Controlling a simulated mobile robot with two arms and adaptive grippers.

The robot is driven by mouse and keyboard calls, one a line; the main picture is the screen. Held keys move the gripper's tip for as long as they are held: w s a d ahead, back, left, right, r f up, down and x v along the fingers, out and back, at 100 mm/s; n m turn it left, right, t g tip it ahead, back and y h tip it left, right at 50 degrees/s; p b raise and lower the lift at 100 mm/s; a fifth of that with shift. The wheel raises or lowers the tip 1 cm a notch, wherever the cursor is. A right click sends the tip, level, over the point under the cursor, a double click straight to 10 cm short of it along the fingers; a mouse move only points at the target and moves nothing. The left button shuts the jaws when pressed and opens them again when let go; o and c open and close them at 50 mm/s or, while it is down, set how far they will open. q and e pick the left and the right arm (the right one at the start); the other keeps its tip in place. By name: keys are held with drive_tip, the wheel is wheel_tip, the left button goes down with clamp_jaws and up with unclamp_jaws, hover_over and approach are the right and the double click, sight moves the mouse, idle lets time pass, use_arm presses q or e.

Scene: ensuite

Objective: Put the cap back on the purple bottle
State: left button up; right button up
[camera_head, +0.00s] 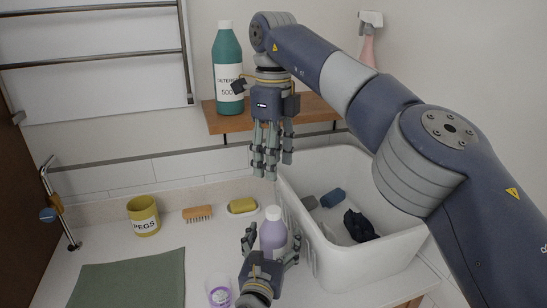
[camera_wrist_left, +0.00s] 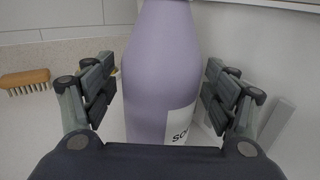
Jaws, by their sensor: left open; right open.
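The purple bottle (camera_head: 273,233) stands upright on the counter beside the white tub. Its narrow top looks pale in the head view; I cannot tell whether that is a cap or a bare neck. My left gripper (camera_head: 270,247) is open, with its fingers on both sides of the bottle. In the left wrist view the bottle (camera_wrist_left: 160,75) fills the middle between the open left fingers (camera_wrist_left: 158,95), with gaps visible; its top is out of frame. My right gripper (camera_head: 267,165) is open and empty, pointing down above and behind the bottle. I cannot clearly identify a separate cap.
A small clear cup with purple on it (camera_head: 219,291) stands left of my left gripper. The white tub (camera_head: 345,262) holds dark items. A brush (camera_head: 198,213), yellow sponge dish (camera_head: 242,207), pegs pot (camera_head: 144,216) and green mat (camera_head: 130,280) lie left. A shelf (camera_head: 225,120) holds detergent.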

use_arm(q)
drive_tip(key=shift+s, duration=0.1)
drive_tip(key=v, duration=1.2)
drive_tip(key=shift+f, duration=0.1)
